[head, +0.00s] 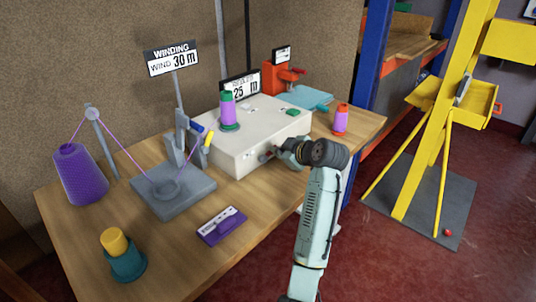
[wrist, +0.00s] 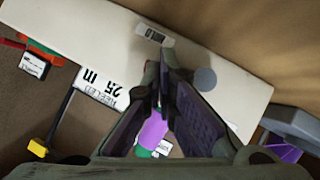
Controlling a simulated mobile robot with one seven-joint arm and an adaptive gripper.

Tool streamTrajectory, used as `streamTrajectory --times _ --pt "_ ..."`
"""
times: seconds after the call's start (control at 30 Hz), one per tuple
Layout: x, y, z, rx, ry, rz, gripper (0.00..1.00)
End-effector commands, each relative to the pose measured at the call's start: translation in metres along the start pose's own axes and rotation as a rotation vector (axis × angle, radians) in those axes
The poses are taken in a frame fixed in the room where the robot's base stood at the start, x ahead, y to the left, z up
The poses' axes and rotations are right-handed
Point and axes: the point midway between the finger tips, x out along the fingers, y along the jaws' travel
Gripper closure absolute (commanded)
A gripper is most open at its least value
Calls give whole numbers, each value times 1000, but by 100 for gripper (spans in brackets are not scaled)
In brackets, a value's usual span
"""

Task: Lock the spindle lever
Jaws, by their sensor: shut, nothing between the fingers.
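My gripper (head: 273,153) is shut and empty at the near right front face of the white winder box (head: 242,163). In the wrist view my gripper's dark fingers (wrist: 162,62) meet in front of the white box (wrist: 240,105). A purple and green spool (head: 228,112) stands upright on the box; its purple part (wrist: 153,130) shows partly behind the fingers. Left of the box stand a yellow-ended lever (head: 207,142) and a blue-ended lever (head: 196,127). Which part is the spindle lever I cannot tell for certain. Contact between fingers and box is unclear.
The wooden table (head: 95,220) also bears a purple yarn cone (head: 77,175), a grey plate (head: 172,197), a yellow and teal spool (head: 120,255), a purple card (head: 221,226), an orange spool (head: 341,120) and a red clamp device (head: 280,80). A yellow frame (head: 442,130) stands right.

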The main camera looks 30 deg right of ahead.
Motion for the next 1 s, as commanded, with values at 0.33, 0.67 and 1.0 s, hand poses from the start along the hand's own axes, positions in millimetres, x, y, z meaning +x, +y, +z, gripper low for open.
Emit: streamTrajectory --times 0.33,0.67,1.0 --pt "0 -3 0 -2 0 0 100" --pt "0 -17 -2 -2 -1 -2 100" --pt "-1 -17 -3 -2 -1 -2 100"
